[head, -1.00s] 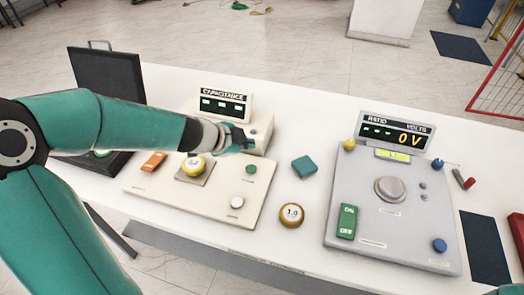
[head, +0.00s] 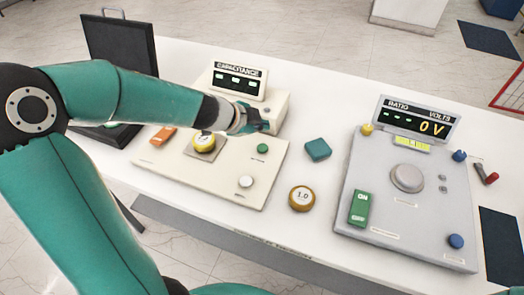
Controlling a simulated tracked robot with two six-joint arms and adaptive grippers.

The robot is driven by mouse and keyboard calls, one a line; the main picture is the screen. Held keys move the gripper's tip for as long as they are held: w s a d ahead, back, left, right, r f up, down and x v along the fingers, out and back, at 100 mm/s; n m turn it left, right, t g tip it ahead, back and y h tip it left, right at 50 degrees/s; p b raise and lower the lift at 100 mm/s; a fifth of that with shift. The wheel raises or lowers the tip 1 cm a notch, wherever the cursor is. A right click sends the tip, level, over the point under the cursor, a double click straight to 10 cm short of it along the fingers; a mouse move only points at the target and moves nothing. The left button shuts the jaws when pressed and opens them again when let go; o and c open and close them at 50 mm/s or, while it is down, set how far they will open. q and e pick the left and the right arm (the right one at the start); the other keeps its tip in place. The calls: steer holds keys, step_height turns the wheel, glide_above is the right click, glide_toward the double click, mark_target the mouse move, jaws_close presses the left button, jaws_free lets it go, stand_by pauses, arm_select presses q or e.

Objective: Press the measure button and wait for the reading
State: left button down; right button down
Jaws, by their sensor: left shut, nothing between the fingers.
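The cream capacitance unit stands mid-left, with a base panel (head: 225,187) and a raised display (head: 236,80) showing green dashes. The panel has a green button (head: 263,148) and a white button (head: 245,181); I cannot read which is the measure button. A yellow-topped round weight-like piece (head: 204,142) sits on its square pad. My left gripper (head: 264,121) is shut and empty, over the back of the panel, just behind the green button. It appears apart from the button. My right gripper is not in view.
The grey ratio unit (head: 390,225) stands at right, its display reading 0 V. Between the units lie a teal block (head: 317,150) and a round piece marked 1.0 (head: 302,198). An orange block (head: 163,136) is at left. A black open case (head: 122,43) stands behind my left arm.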

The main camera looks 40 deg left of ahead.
arm_select(q)
steer(key=b, duration=0.3)
glide_above(267, 145)
steer(key=s, duration=0.2)
steer(key=f, duration=0.4)
steer(key=shift+a+f, duration=0.1)
steer(key=shift+a, duration=0.25)
steer(key=shift+f+b, duration=0.85)
steer(key=shift+b, duration=0.05)
steer(key=shift+f, duration=0.1)
steer(key=shift+f, duration=0.25)
steer(key=shift+f+b, duration=0.5)
steer(key=shift+b, duration=0.2)
steer(key=shift+r, duration=0.1)
stand_by(0.4)
steer(key=shift+r+p, duration=0.85)
steer(key=shift+p, duration=0.2)
